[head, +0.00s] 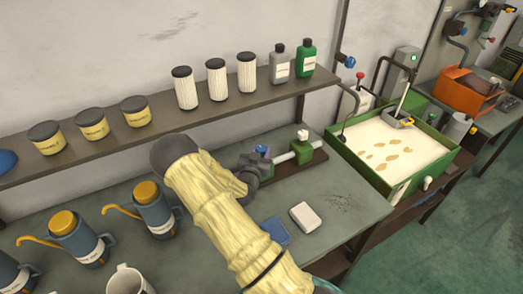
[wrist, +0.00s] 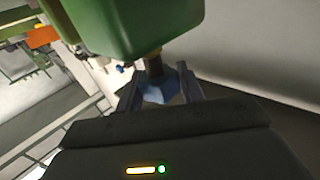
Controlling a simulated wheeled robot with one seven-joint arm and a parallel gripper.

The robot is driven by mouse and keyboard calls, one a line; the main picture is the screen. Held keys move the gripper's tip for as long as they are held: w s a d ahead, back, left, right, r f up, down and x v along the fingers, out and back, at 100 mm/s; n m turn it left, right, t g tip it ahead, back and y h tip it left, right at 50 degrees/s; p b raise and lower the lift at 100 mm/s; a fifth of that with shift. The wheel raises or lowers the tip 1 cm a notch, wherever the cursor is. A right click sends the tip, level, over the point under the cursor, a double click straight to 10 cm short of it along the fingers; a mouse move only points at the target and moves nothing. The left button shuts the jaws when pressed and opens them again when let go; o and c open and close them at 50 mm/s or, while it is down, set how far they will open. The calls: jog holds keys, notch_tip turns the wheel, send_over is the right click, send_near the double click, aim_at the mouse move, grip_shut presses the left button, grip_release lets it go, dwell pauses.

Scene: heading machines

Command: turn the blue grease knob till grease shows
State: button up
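The blue grease knob (wrist: 160,93) sits on a short dark stem below a green body (wrist: 135,28) in the wrist view. My gripper (wrist: 161,90) has one finger on each side of the knob, and they appear closed on it. In the head view the blue knob (head: 262,149) shows just past my gripper (head: 258,163), at the left part of a small bench fixture with a pale rod and green blocks (head: 303,152). I can make out no grease at the knob. My gripper hides part of the fixture.
A shelf (head: 160,118) with yellow tins, white filters and bottles runs behind my arm. Oil cans (head: 155,212) and a mug (head: 130,280) stand at the left. A blue cloth (head: 274,232) and a white block (head: 305,217) lie in front. A green tray (head: 378,182) stands at the right.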

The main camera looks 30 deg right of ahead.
jog(key=shift+f+n+t+y+b, duration=0.1)
jog(key=shift+n+t+y+b, duration=0.25)
jog(key=shift+n+t+y, duration=0.05)
